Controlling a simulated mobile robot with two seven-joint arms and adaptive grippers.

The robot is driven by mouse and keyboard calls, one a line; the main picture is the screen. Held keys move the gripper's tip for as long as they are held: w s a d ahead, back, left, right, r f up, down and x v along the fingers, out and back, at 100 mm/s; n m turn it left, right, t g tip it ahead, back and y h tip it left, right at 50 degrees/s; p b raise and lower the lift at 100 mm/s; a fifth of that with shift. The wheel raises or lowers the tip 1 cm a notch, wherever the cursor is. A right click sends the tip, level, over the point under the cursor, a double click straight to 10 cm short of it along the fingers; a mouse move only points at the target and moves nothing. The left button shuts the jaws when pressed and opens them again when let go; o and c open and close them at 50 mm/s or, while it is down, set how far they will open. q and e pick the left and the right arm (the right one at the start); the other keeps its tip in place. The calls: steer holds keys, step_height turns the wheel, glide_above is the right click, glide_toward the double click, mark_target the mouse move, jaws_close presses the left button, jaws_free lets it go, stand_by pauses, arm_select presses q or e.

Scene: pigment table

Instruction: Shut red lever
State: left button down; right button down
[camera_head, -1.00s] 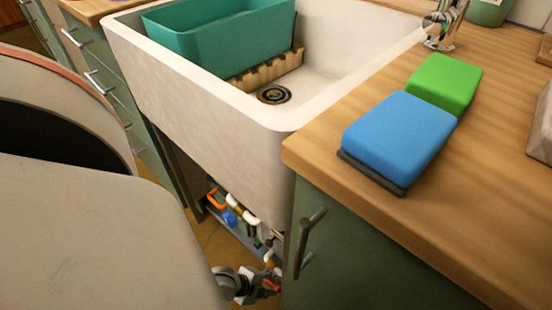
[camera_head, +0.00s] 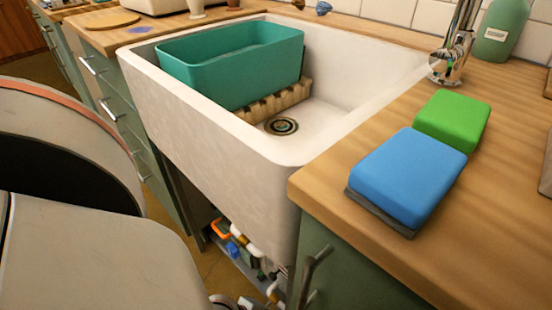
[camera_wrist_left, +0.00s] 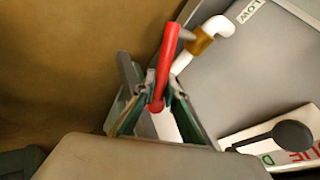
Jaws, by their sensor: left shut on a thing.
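The red lever (camera_wrist_left: 167,55) shows in the left wrist view as a slim red handle, tilted slightly, with its lower end between my fingers. My left gripper (camera_wrist_left: 157,88) is shut on it. A white pipe with a brass-coloured fitting (camera_wrist_left: 200,41) runs close behind the lever's upper end. In the head view the lever cannot be made out. My right gripper is in neither view.
Under the white sink (camera_head: 205,130), pipes and small fittings (camera_head: 240,244) sit in a narrow opening beside the green cabinet's handle (camera_head: 312,272). A dark round-ended handle (camera_wrist_left: 290,136) lies near a lettered label (camera_wrist_left: 262,152). Blue (camera_head: 408,176) and green (camera_head: 452,120) blocks rest on the counter.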

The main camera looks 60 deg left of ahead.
arm_select(q)
steer(key=shift+s+a+r+h+b, duration=0.1)
steer(key=shift+s+a+h+b, duration=0.2)
steer(key=shift+a+h, duration=0.15)
steer(key=shift+a+r+n+t+h+b, duration=0.3)
steer(key=shift+a+r+n+h+b, duration=0.15)
steer(key=shift+h, duration=0.2)
steer(key=shift+a+r+n+t+h, duration=0.3)
steer(key=shift+r+h, duration=0.1)
steer(key=shift+h, duration=0.4)
steer(key=shift+s+a+r+n+t+h, duration=0.1)
steer(key=shift+a+r+n+t+h, duration=0.25)
steer(key=shift+h, duration=0.25)
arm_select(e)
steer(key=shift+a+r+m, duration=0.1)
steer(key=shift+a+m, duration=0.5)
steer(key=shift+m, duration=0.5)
arm_select(q)
steer(key=shift+a, duration=0.1)
steer(key=c, duration=2)
jaws_free()
steer(key=shift+c, duration=0.2)
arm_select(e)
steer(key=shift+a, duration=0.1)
